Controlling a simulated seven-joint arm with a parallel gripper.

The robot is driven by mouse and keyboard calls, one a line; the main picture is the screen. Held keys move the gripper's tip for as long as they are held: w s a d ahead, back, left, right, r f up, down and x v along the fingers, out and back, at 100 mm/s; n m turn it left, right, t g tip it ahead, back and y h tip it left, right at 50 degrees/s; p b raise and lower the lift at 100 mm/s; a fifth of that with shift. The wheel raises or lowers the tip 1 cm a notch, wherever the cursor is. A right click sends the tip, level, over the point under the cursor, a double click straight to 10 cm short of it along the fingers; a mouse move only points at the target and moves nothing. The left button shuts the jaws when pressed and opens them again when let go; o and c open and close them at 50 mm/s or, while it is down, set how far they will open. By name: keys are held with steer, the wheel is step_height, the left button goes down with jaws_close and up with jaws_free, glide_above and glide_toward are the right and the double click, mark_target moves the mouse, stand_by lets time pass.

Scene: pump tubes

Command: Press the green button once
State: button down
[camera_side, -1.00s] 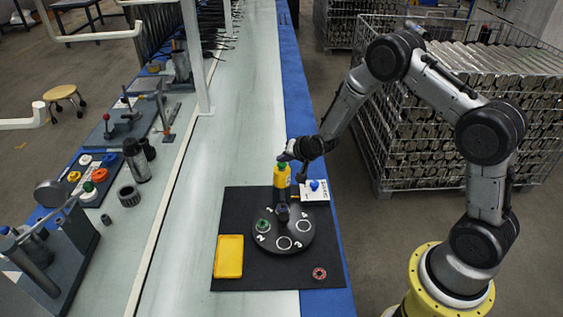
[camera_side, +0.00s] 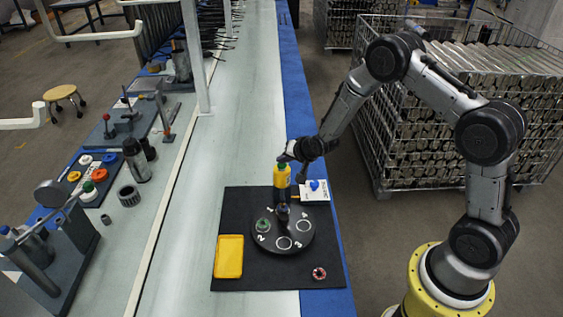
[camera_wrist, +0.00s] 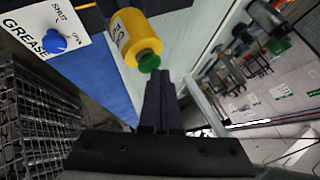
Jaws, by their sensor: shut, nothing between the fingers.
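The green button (camera_wrist: 149,62) caps the end of a yellow cylinder (camera_wrist: 134,37) in the wrist view. In the side view the yellow cylinder (camera_side: 282,178) stands upright at the back of the black mat, its green top (camera_side: 282,165) just under my gripper (camera_side: 284,158). In the wrist view the fingers of my gripper (camera_wrist: 160,75) are together and empty, with their tips right beside the green button. I cannot tell whether they touch it.
A dark round turntable (camera_side: 296,240) with numbered spots carries a small green-topped piece (camera_side: 263,225). A yellow tray (camera_side: 229,257) and a red ring (camera_side: 319,273) lie on the mat (camera_side: 275,280). A blue knob (camera_wrist: 55,42) sits on the GREASE plate (camera_wrist: 30,30).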

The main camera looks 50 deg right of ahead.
mark_target(284, 166)
steer(key=shift+s+r, duration=0.1)
steer(key=shift+r, duration=0.2)
steer(key=shift+r, duration=3.05)
